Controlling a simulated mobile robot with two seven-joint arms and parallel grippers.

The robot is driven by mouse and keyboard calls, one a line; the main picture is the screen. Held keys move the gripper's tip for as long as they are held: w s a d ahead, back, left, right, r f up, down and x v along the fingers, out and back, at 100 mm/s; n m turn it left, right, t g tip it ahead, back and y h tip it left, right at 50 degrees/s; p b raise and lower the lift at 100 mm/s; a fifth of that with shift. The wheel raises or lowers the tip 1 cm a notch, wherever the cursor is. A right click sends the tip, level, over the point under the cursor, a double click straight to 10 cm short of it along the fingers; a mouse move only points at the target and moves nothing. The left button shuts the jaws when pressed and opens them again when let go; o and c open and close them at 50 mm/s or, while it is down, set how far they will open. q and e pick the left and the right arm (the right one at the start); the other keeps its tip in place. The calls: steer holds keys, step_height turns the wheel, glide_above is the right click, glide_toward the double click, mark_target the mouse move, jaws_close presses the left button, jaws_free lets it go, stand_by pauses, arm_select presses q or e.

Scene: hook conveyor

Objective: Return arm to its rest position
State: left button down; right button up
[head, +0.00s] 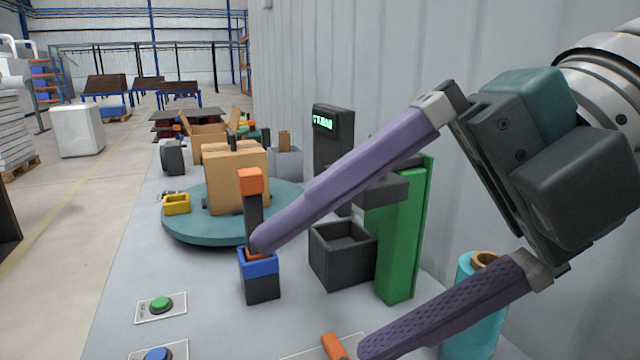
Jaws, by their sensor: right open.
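My right gripper (310,292) comes in from the right with its two long purple fingers spread wide apart. Nothing is held between them. The upper fingertip lies in front of, or close to, a dark tool with an orange end (250,182) that stands upright in a blue-and-black holder (261,282). I cannot tell whether the finger touches it. The lower fingertip is near the table's front edge, by an orange handle (334,346). My left gripper is not in view.
A teal turntable (190,225) carries a cardboard box (236,180) and a yellow part (176,204). A black open bin (342,268), a green stand (402,250) and a cyan roll (470,330) are close to the fingers. Green (161,304) and blue (158,354) buttons sit front left.

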steer(key=a+r+m+t+y+p, duration=0.1)
steer(key=a+r+m+t+y, duration=0.15)
steer(key=r+y, duration=0.4)
steer(key=a+r+m+t+y+p, duration=0.1)
steer(key=a+r+m+t+y, duration=0.15)
steer(key=r, duration=0.65)
steer(key=w+d+r+m+t+h+p, duration=0.1)
steer(key=w+d+m+t+h, duration=0.7)
steer(key=d+m+t+h, duration=0.7)
steer(key=s+d+f+m+g+h+p, duration=0.1)
steer(key=s+d+f+m+g+h, duration=0.2)
steer(key=f+m, duration=0.4)
steer(key=s+d+f+m+g+h+p, duration=0.1)
steer(key=d+f+m+g+h, duration=0.25)
steer(key=f+m, duration=0.45)
steer(key=s+f+n+g+y+p, duration=0.1)
steer(key=s+f+g+p, duration=0.1)
steer(key=s+f+g, duration=0.5)
steer(key=s+f+n+g+y+p, duration=0.1)
steer(key=s+f+g, duration=0.25)
steer(key=s, duration=0.75)
step_height(320, 180, up, 35)
steer(key=w+p, duration=0.1)
steer(key=p, duration=3.4)
steer(key=shift+a+r+t, duration=0.15)
steer(key=shift+t, duration=0.15)
